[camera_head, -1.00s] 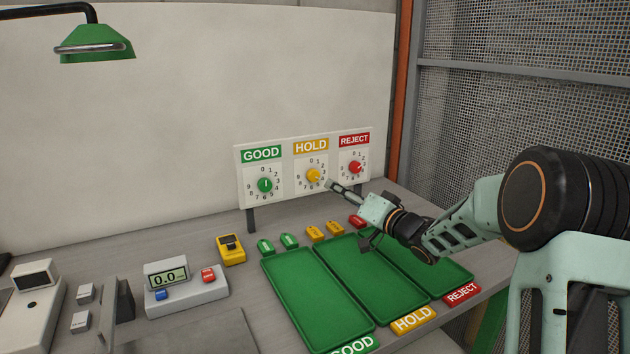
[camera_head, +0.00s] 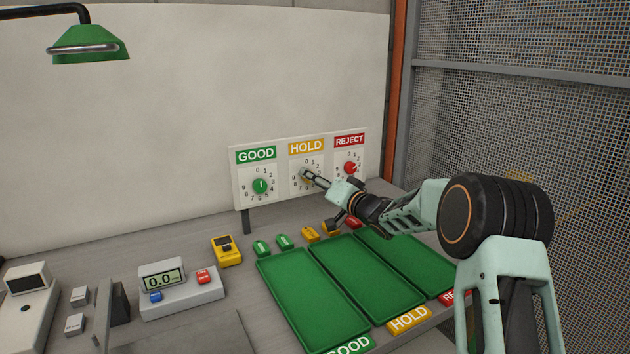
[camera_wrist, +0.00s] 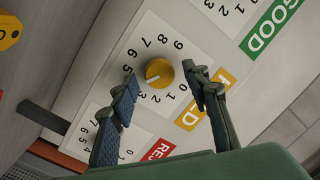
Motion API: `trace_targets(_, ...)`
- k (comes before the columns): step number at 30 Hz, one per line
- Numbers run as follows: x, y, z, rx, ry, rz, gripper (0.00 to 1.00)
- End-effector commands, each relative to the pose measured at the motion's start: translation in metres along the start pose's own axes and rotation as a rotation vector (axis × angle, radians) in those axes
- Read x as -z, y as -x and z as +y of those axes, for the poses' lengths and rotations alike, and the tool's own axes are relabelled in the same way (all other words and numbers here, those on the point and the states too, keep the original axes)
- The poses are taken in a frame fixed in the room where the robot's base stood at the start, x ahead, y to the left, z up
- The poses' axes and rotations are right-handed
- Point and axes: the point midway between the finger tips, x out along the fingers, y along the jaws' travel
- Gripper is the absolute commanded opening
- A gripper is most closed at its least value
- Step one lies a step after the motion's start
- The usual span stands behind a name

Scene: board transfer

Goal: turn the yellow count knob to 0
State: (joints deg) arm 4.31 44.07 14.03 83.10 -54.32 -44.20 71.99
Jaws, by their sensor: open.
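The yellow count knob (camera_wrist: 160,73) sits on the white HOLD dial plate (camera_wrist: 182,108), which is ringed with digits. Its pale pointer mark faces the gap between 5 and 3, where a finger covers the dial. My gripper (camera_wrist: 163,74) is open, with one finger on each side of the knob. I cannot tell whether the fingers touch it. In the head view my gripper (camera_head: 308,177) is at the HOLD dial (camera_head: 306,160) and hides most of the knob.
The green GOOD knob (camera_head: 260,186) is left of HOLD and the red REJECT knob (camera_head: 350,168) is right of it. Green trays (camera_head: 310,300) lie below the panel. A scale (camera_head: 180,295) and a yellow device (camera_head: 227,251) stand to the left.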

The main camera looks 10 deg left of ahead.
Motion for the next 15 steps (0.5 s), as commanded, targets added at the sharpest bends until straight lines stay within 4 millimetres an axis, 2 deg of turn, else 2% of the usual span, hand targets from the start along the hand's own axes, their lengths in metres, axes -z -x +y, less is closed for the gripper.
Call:
trace_targets(2,-0.0002,0.0001,0.0001,0.0,0.0,0.0,0.43)
trace_targets(13,-0.0002,0.0003,0.0001,0.0,0.0,0.0,0.02)
trace_targets(15,-0.0002,0.0004,0.0001,0.0,0.001,0.0,0.01)
